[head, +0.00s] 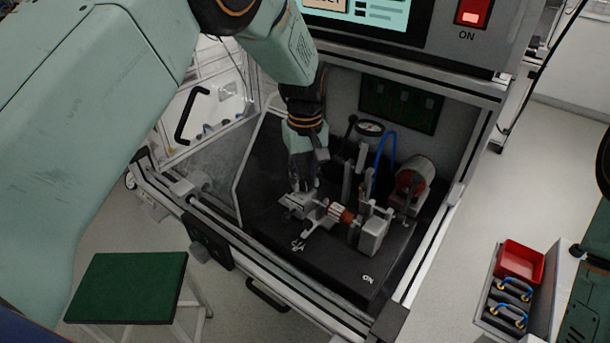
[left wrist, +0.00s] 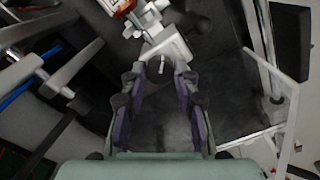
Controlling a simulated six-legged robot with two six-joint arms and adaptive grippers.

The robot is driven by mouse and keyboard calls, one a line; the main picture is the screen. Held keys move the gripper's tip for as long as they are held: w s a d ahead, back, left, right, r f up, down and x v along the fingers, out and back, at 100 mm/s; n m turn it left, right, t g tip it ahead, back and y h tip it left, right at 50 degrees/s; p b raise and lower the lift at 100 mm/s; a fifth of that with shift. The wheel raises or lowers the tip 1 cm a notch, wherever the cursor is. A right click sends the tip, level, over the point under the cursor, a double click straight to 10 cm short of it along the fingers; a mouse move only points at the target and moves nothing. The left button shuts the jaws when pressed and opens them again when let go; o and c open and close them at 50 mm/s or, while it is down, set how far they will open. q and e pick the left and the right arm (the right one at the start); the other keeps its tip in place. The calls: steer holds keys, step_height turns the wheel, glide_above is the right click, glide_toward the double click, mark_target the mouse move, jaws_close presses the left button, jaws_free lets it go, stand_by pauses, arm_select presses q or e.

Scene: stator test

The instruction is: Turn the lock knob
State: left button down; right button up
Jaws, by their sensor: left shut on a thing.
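My left gripper (head: 302,187) reaches down into the test cabinet. Its fingers are at a light-grey fixture (head: 293,204) on the black base plate, left of an orange-and-white rotor (head: 338,212). In the left wrist view, the two dark fingers (left wrist: 160,82) straddle a pale grey block-shaped knob (left wrist: 171,46) with a short pin. The fingertips are close to its sides, so the gripper is shut on it. The picture does not clearly show whether it is the lock knob or how far it is turned. My right gripper is not in view.
A grey clamp block (head: 374,234), a dial gauge (head: 370,128), a blue hose (head: 386,160) and a motor (head: 412,186) crowd the right of the plate. The cabinet's front rail (head: 280,268) borders it. A red bin (head: 519,261) stands outside, right.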

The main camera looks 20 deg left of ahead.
arm_select(q)
steer(key=m+p, duration=0.3)
steer(key=shift+r, duration=0.2)
steer(key=m+p, duration=0.2)
steer(key=m, duration=0.3)
steer(key=m+p, duration=0.2)
steer(key=m, duration=0.2)
steer(key=m+p, duration=0.1)
steer(key=m, duration=0.4)
steer(key=shift+f, duration=0.1)
steer(key=shift+m, duration=0.3)
stand_by(0.4)
steer(key=c, duration=1.4)
jaws_free()
steer(key=o, duration=0.4)
steer(key=shift+s, duration=0.15)
